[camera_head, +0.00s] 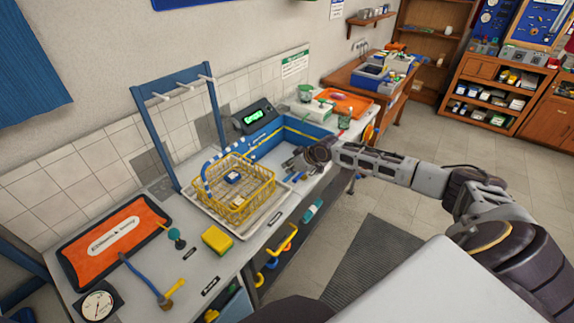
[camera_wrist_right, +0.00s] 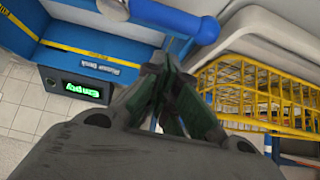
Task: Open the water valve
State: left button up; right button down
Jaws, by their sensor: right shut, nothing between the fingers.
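My right gripper (camera_head: 297,161) is at the right end of the blue test basin (camera_head: 275,132), beside the yellow wire basket (camera_head: 262,205). In the right wrist view its fingers (camera_wrist_right: 170,85) are together with nothing between them. A blue pipe with a rounded end (camera_wrist_right: 205,30) shows just beyond the fingertips; I cannot tell whether they touch. I cannot tell whether this blue part is the water valve. A blue hose with a yellow handle (camera_head: 172,290) lies at the front left of the bench. My left gripper is not in view.
A green-lit display (camera_head: 253,116) stands behind the basin and also shows in the right wrist view (camera_wrist_right: 77,89). A yellow block (camera_head: 216,240), an orange tray (camera_head: 115,240) and a round gauge (camera_head: 98,305) are on the left. A blue rack (camera_head: 160,130) rises behind the basket.

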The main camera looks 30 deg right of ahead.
aim_at(299, 176)
jog(key=shift+s+d+f+p, duration=0.15)
jog(key=shift+s+d+p, duration=0.1)
jog(key=shift+s, duration=0.3)
jog(key=shift+s+d+f+p, duration=0.1)
jog(key=shift+s+d, duration=0.1)
jog(key=shift+s, duration=0.35)
